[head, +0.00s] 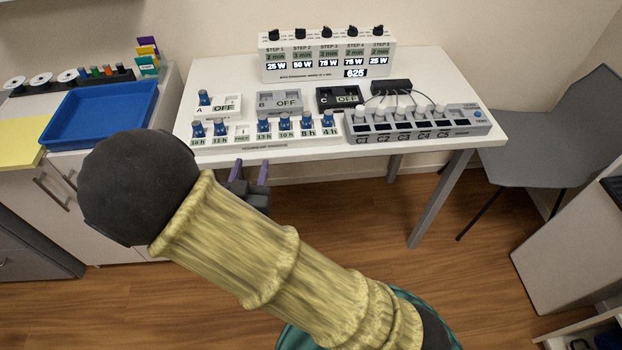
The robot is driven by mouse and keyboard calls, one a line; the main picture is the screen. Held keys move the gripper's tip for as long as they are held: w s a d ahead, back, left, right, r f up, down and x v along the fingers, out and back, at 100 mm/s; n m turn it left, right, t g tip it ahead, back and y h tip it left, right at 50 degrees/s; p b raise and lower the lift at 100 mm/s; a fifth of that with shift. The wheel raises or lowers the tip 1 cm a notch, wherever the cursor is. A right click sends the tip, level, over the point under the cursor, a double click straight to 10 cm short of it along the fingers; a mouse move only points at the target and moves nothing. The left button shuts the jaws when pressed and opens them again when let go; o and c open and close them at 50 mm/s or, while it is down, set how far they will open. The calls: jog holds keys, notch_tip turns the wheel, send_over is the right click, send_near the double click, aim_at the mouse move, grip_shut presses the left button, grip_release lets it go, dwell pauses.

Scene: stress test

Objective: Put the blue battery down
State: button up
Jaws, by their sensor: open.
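Several blue batteries stand upright in a white rack (240,140) near the table's front edge, among them one at the left end (198,129) and one at the right end (328,120). One rack slot, third from left, looks empty. Another blue battery (204,97) stands upright in the left slot of tester A (228,112), behind the rack. My gripper (250,172) is in front of the table's front edge, below the rack in the picture. Its two purple fingers are apart, with nothing seen between them. My arm hides part of the gripper.
Tester B (280,101) and black tester C (332,104) stand behind the rack. A grey unit (462,128) with several white-topped slots is at right. A white step display (328,62) stands at the back. A blue tray (62,138) lies on the left cabinet.

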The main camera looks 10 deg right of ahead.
jog(key=w+d+f+g+y, duration=0.3)
jog(key=d+g, duration=0.4)
jog(key=g, duration=0.1)
jog(key=s+d+r+n+g+y, duration=0.1)
jog(key=s+d+r+n+g, duration=0.1)
jog(key=s+d+g, duration=0.5)
jog(key=s+d, duration=0.6)
jog(key=d, duration=0.1)
jog(key=shift+d+r+n, duration=0.15)
jog(key=shift+r+n, duration=0.15)
jog(key=shift+o, duration=0.6)
jog(key=shift+c, duration=0.5)
jog(key=shift+c, duration=0.8)
jog(key=shift+s, duration=0.1)
